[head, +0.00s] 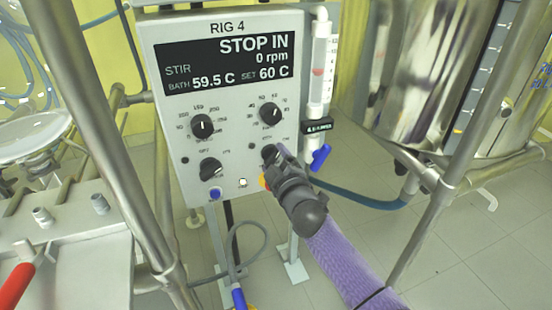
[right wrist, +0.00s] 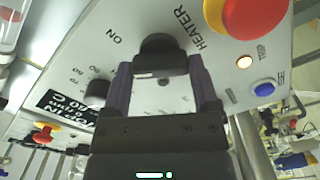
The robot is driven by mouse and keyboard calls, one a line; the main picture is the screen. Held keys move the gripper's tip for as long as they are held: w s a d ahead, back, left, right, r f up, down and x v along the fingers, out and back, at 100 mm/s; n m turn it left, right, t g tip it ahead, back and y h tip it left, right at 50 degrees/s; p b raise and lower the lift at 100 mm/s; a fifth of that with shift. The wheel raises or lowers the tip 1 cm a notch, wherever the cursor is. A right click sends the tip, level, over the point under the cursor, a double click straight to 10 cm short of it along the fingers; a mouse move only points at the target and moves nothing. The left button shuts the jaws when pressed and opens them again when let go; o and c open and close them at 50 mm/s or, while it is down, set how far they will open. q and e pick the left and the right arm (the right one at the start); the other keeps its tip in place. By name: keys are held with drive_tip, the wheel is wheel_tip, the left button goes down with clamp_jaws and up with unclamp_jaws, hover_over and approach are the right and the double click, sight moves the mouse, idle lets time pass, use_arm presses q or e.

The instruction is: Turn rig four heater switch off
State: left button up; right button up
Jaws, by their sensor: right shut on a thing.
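The rig 4 control panel (head: 235,130) stands upright in the head view. Its display (head: 226,62) reads STOP IN, 0 rpm, bath 59.5 C, set 60 C. The heater switch is a black knob (right wrist: 162,52) between the HEATER and ON labels in the right wrist view. My right gripper (head: 275,156) reaches the panel's lower right, with its fingers (right wrist: 163,78) on both sides of that knob and shut on it. The gripper covers most of the knob in the head view, and I cannot read an OFF label. My left gripper is not in view.
A red and yellow stop button (right wrist: 250,15), a lit lamp (right wrist: 244,62) and a blue button (right wrist: 265,88) are close to the gripper. More black knobs (head: 202,126) sit on the panel.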

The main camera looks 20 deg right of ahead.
drive_tip(key=n, duration=0.2)
drive_tip(key=shift+n, duration=0.4)
drive_tip(key=shift+n+p, duration=0.35)
drive_tip(key=shift+n, duration=0.85)
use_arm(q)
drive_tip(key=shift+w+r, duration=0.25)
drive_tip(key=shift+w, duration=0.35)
use_arm(e)
drive_tip(key=shift+f+n, duration=0.1)
drive_tip(key=shift+n, duration=0.2)
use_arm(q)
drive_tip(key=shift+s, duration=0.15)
use_arm(e)
drive_tip(key=shift+n, duration=0.3)
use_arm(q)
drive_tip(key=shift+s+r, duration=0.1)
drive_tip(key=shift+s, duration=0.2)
use_arm(e)
drive_tip(key=o, duration=1.1)
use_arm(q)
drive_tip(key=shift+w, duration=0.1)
